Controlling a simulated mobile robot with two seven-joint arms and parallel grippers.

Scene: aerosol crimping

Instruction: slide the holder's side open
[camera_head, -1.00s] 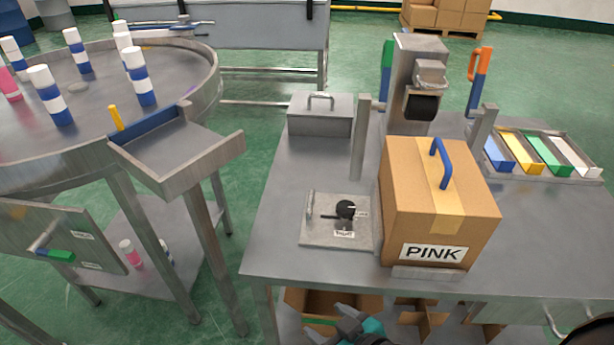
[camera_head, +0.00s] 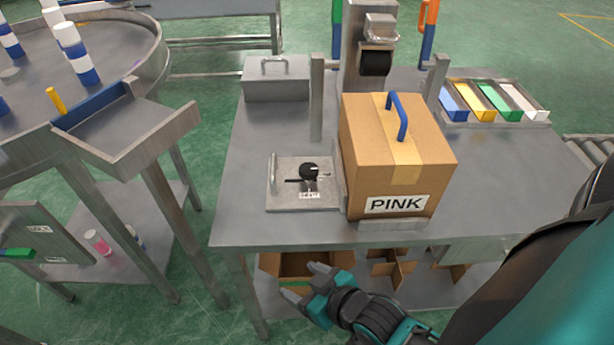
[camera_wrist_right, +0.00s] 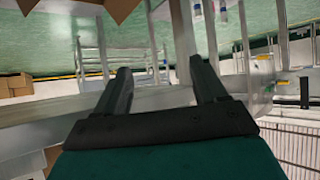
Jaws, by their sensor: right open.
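On the steel table (camera_head: 245,215), a flat metal plate (camera_head: 283,200) carries a black knob (camera_head: 309,171) in a slot, a small label and an upright handle at its left edge. I cannot tell whether this plate is the holder's side. A cardboard box (camera_head: 395,150) marked PINK, with a blue handle (camera_head: 400,118), stands right of the plate above a low metal lip (camera_head: 395,224). My right gripper (camera_head: 305,282) is open and empty, in front of the table's front edge and apart from the plate. Its spread fingers (camera_wrist_right: 157,75) also show in the right wrist view. My left gripper is out of view.
A grey lidded box (camera_head: 275,85) and metal posts stand behind the plate. Coloured trays (camera_head: 495,100) lie at the back right. A round table (camera_head: 60,85) with a chute (camera_head: 125,130) is at the left. An open carton (camera_head: 300,264) sits below the tabletop.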

